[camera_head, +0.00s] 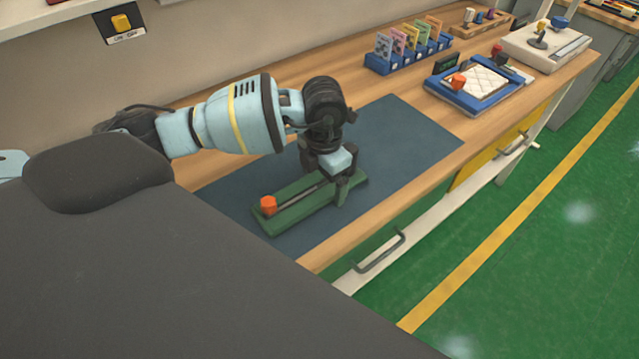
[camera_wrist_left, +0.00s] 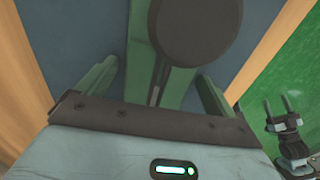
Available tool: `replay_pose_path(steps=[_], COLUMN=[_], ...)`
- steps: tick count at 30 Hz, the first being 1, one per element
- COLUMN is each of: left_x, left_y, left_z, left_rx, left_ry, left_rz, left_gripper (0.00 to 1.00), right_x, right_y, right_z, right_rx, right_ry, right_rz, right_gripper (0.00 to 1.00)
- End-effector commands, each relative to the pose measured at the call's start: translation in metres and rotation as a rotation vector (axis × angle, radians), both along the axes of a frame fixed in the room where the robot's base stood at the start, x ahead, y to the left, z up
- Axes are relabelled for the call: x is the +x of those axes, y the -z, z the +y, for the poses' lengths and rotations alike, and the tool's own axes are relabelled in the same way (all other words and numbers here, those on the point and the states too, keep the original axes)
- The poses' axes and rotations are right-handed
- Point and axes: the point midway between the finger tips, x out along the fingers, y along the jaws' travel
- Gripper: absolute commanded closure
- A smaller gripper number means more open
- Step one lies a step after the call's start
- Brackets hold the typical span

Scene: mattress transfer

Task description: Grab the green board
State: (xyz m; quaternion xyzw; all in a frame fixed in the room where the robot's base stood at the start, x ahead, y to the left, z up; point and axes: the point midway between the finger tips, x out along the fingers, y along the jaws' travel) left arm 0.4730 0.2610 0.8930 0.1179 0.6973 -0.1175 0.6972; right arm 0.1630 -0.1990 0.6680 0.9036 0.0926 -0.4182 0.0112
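The green board (camera_head: 292,212) lies on the dark blue mat (camera_head: 405,140), long and narrow, with a slot along it and an orange knob (camera_head: 268,205) at its left end. My left gripper (camera_head: 328,180) points down over the board's right part. In the left wrist view its two fingers (camera_wrist_left: 155,92) stand apart on either side of the green board (camera_wrist_left: 140,70), with gaps visible. A dark round part hides some of the board there. My right gripper (camera_wrist_left: 280,106) shows small at the lower right of the left wrist view, its two prongs apart, over green floor.
The wooden bench (camera_head: 440,172) carries a blue rack of coloured cards (camera_head: 408,62), a blue-framed tray (camera_head: 455,98) and a pale control box (camera_head: 545,48) farther right. A drawer handle (camera_head: 380,252) is on the bench front. The mat right of the board is clear.

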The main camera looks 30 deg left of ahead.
Motion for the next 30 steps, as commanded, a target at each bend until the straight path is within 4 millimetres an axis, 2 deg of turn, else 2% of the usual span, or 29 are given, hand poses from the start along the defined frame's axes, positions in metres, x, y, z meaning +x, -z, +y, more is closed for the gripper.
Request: replay_pose_path(steps=[2, 12, 23, 30], left_x=[0.0, 0.0, 0.001, 0.001], left_y=[0.0, -0.001, -0.007, -0.035], left_z=[0.0, 0.0, 0.0, 0.0], left_rx=[0.0, -0.001, -0.001, -0.002], left_ry=[0.0, 0.0, 0.0, 0.0], left_rz=[0.0, -0.002, -0.003, -0.006], left_gripper=[0.18, 0.63, 0.63, 0.63], right_x=[0.0, -0.001, -0.003, -0.005], right_y=[0.0, 0.001, 0.002, 0.005], right_z=[0.0, 0.0, 0.0, -0.001], right_rx=[0.0, -0.001, -0.001, -0.003], right_ry=[0.0, 0.0, -0.002, -0.004], right_rz=[0.0, 0.004, 0.008, 0.012], right_gripper=[0.37, 0.37, 0.37, 0.37])
